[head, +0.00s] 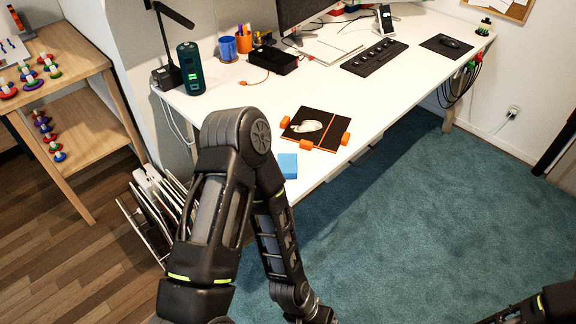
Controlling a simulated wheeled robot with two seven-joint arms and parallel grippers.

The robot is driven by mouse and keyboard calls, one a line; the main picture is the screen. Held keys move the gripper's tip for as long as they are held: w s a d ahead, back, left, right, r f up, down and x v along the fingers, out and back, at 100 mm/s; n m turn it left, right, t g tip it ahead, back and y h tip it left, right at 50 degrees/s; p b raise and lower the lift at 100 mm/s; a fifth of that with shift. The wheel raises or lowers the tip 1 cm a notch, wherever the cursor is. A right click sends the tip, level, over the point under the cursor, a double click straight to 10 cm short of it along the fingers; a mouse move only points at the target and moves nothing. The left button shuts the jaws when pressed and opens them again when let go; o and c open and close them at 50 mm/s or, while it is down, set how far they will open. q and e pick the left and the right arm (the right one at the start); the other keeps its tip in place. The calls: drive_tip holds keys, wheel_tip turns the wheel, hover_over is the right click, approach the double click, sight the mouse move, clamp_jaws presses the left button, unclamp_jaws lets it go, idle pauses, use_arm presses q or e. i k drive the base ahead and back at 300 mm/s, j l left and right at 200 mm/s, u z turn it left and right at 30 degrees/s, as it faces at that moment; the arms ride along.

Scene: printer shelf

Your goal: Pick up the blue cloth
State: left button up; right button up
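A small blue folded piece (288,165), which looks like the blue cloth, lies on the near edge of the white desk (365,110). My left arm rises from the bottom, bends at the elbow over the desk's near left corner and runs down in front of the desk. Its upper part passes just left of the cloth. My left gripper is below the picture, out of view. Only a bit of my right arm shows in the bottom right corner; its gripper is out of view.
A black panel with orange corners (316,130), holding a pale object, lies just behind the cloth. A dark green cylinder (190,68), a black box (273,60) and a keyboard-like black strip (374,57) stand farther back. Blue-green carpet (430,220) is clear at right.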

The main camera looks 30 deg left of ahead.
sight(287, 163)
drive_tip(key=i+l, duration=1.15)
drive_tip(key=u, duration=1.2)
drive_tip(key=i+l, duration=0.05)
